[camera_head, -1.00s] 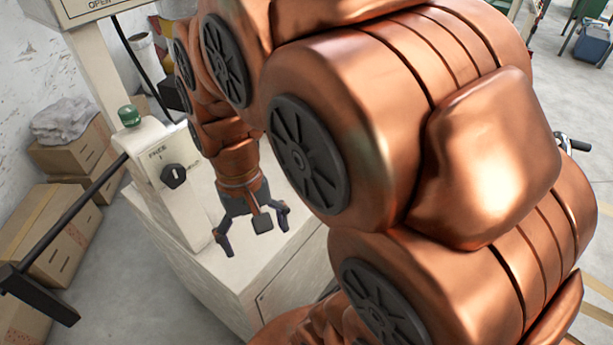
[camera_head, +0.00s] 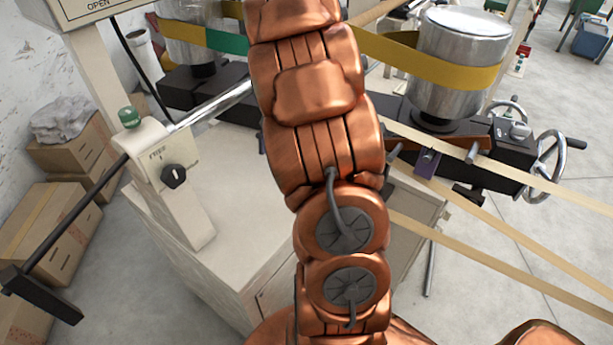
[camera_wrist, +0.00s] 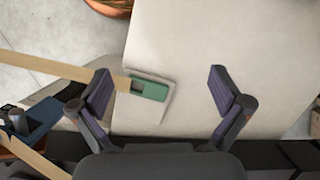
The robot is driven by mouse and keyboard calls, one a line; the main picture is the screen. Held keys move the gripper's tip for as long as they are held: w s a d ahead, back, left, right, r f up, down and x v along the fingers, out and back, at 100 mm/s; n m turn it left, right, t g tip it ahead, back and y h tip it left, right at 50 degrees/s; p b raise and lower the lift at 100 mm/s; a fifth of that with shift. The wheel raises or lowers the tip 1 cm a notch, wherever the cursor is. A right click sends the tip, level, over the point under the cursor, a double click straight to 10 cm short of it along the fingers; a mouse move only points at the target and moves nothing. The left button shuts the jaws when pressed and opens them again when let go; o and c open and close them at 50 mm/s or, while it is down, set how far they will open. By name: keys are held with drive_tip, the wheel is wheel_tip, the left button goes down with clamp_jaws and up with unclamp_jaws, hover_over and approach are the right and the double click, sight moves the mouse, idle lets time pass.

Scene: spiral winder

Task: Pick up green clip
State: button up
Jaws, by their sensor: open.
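A small green clip (camera_wrist: 152,88) shows in the wrist view, at the end of a beige strap (camera_wrist: 70,71) that comes in from the left. It lies in the gap between the two fingers of my gripper (camera_wrist: 160,76) in this view, with bare space to both fingers. My gripper is open and empty. How high it is above the clip I cannot tell. In the head view my gripper is hidden behind my arm, and I cannot make out the clip there.
A pale machine cabinet (camera_head: 200,262) stands at the left in the head view. A metal drum (camera_head: 462,65) with a yellow belt (camera_head: 425,62) is at the upper right. Beige straps (camera_head: 500,262) cross the right side. Cardboard boxes (camera_head: 55,225) are at far left.

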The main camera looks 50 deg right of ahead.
drive_tip(key=d+f+m, duration=0.1)
drive_tip(key=d+f, duration=0.1)
drive_tip(key=d, duration=0.2)
drive_tip(key=d+f+m+y, duration=0.1)
drive_tip(key=d+f, duration=0.1)
drive_tip(key=d, duration=0.2)
drive_tip(key=d+f+m+t, duration=0.1)
drive_tip(key=d+f, duration=0.1)
drive_tip(key=d, duration=0.2)
drive_tip(key=shift+w+d+f+m+y+p, duration=0.25)
drive_tip(key=shift+f+m+y+p, duration=0.05)
drive_tip(key=shift+m+p, duration=0.1)
drive_tip(key=shift+p+x, duration=1.35)
drive_tip(key=shift+x, duration=1.8)
drive_tip(key=shift+s+a+f, duration=0.1)
drive_tip(key=shift+a+f, duration=0.25)
drive_tip(key=shift+f, duration=0.2)
drive_tip(key=shift+c, duration=0.3)
drive_tip(key=c, duration=0.7)
drive_tip(key=shift+r, duration=0.15)
